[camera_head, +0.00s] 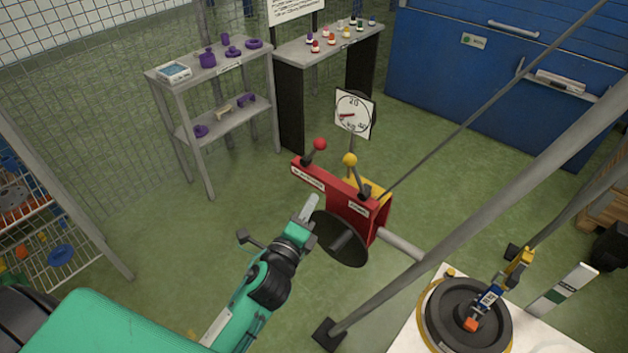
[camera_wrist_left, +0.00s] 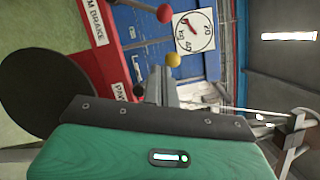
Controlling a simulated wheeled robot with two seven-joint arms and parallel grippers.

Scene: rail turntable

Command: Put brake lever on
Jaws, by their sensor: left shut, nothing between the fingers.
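A red housing (camera_head: 345,195) carries two levers. The red-knobbed lever (camera_head: 315,150) leans up and right beside a label that ends in "BRAKE" in the wrist view. The yellow-knobbed lever (camera_head: 356,172) stands to its right beside the other label. In the wrist view the red knob (camera_wrist_left: 165,14) and yellow knob (camera_wrist_left: 172,59) both show. My left gripper (camera_head: 311,203) is shut and empty, in front of the housing and below the red lever, seemingly apart from both levers. It also shows in the wrist view (camera_wrist_left: 163,82). My right gripper is not in view.
A dark disc (camera_head: 338,240) sits on the housing's near side, close to my left wrist. A dial (camera_head: 354,114) stands behind the levers. Grey slanted poles (camera_head: 470,215) cross at the right. A turntable (camera_head: 455,318) is at lower right. Shelves (camera_head: 205,75) stand behind.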

